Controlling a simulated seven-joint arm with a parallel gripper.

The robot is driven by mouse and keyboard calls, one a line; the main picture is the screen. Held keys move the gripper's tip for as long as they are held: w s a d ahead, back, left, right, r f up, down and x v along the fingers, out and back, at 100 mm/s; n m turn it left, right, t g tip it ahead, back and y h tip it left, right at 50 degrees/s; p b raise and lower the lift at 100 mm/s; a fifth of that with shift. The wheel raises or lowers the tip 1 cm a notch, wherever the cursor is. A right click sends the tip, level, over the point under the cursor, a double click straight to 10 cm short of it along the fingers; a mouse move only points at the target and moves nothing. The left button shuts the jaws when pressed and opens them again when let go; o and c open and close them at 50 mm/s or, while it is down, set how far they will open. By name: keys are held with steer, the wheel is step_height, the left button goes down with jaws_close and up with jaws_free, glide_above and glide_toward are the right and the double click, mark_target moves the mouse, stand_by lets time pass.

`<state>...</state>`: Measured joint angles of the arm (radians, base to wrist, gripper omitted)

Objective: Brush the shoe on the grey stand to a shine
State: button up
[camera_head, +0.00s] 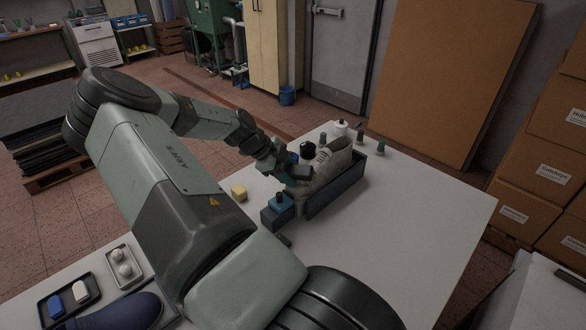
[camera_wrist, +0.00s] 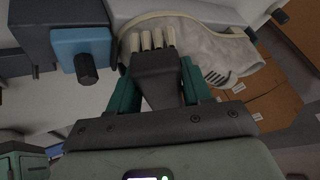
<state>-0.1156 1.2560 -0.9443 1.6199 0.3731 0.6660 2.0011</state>
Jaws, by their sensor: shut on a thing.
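A pale grey-white shoe (camera_head: 333,160) rests on the dark grey stand (camera_head: 343,190) on the white table. My gripper (camera_head: 292,174) is at the shoe's near left side. In the wrist view my green fingers are shut on a dark brush (camera_wrist: 156,78) with several pale bristle tufts (camera_wrist: 151,39). The tufts overlap the pale shoe (camera_wrist: 212,52) in that view; I cannot tell whether they touch it. In the head view the brush is largely hidden by my gripper.
Small bottles (camera_head: 381,147) stand behind the shoe. Trays (camera_head: 124,268) and a navy shoe (camera_head: 118,312) are front left. The table's right side is clear.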

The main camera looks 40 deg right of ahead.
steer(key=shift+a+f, duration=0.15)
steer(key=shift+a, duration=0.2)
steer(key=shift+w, duration=0.1)
steer(key=shift+a+r, duration=0.2)
steer(key=shift+r, duration=1.8)
steer(key=shift+a+r, duration=0.15)
steer(key=shift+r, duration=1.8)
